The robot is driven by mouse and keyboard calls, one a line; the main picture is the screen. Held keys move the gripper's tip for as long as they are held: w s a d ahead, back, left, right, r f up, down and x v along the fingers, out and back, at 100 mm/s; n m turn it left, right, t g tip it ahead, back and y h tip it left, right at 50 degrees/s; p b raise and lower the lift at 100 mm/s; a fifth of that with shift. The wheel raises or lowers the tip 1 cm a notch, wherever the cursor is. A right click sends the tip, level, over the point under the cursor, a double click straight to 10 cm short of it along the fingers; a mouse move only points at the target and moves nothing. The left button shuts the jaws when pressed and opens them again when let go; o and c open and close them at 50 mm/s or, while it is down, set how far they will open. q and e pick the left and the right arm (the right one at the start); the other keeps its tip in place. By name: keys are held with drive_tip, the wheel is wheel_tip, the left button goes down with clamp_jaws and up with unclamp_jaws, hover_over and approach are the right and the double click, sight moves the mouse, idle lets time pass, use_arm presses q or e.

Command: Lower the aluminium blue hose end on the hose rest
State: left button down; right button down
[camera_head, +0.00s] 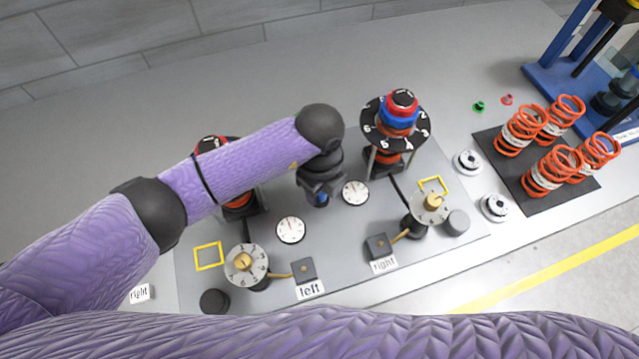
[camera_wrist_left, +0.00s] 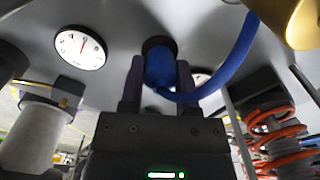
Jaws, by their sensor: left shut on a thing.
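My left gripper (camera_head: 318,194) is over the middle of the grey fixture plate, between two white gauges. In the left wrist view its two fingers (camera_wrist_left: 160,88) are closed on the blue hose end (camera_wrist_left: 160,70). A blue hose (camera_wrist_left: 232,62) curves from it to the upper right. Only a small blue part of the hose end (camera_head: 321,200) shows below the gripper in the head view. A dark round piece (camera_wrist_left: 157,43) lies just past the hose end; I cannot tell whether it is the hose rest or whether they touch. My right gripper is not in view.
Gauges (camera_head: 291,229) and (camera_head: 355,192) flank the gripper. A spring tower with a numbered disc (camera_head: 370,119) stands behind right; another is partly hidden by my arm. Numbered knobs (camera_head: 245,264) and (camera_head: 430,207) stand in front. Orange springs (camera_head: 521,131) lie on a dark mat at right.

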use_arm(q)
drive_tip(key=shift+f, duration=0.2)
idle(0.6)
drive_tip(key=shift+c, duration=1.2)
unclamp_jaws()
wheel_tip(320, 180, up, 7)
drive_tip(key=p, duration=0.7)
drive_tip(key=shift+r, duration=0.15)
